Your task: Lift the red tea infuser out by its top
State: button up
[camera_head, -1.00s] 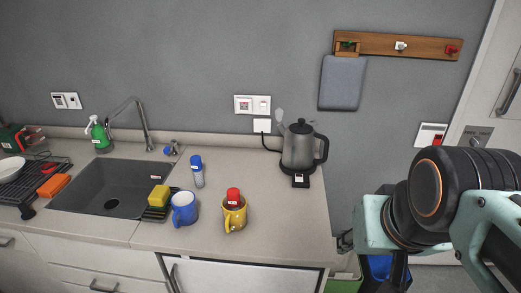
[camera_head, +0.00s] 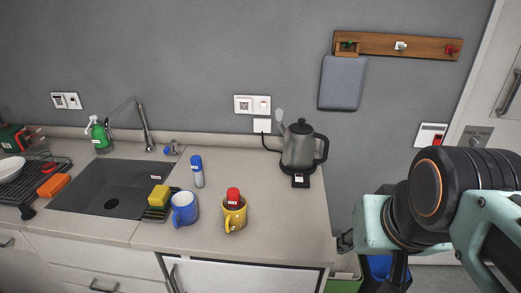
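The red tea infuser (camera_head: 233,197) stands in the yellow mug (camera_head: 235,217) on the counter. Its red top with a small white label sticks up above the rim, and its lower part is hidden inside the mug. The mug's handle faces the front. My arm fills the right side of the view. The dark end by the counter's right edge looks like part of my gripper (camera_head: 345,242). It is well to the right of the mug and apart from it. Its fingers are mostly hidden, so I cannot tell whether they are open or shut.
A blue mug (camera_head: 184,208) stands close left of the yellow mug, and a blue-topped infuser or bottle (camera_head: 197,172) stands behind. A kettle (camera_head: 298,147) is at the back right. The sink (camera_head: 115,188) lies left. The counter right of the yellow mug is clear.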

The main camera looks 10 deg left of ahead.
aim_at(233, 194)
jog(key=k+j, duration=0.15)
jog(key=j, duration=0.15)
jog(key=k+j, duration=0.2)
jog(key=j, duration=0.45)
jog(key=k+j, duration=0.1)
jog(key=j, duration=0.3)
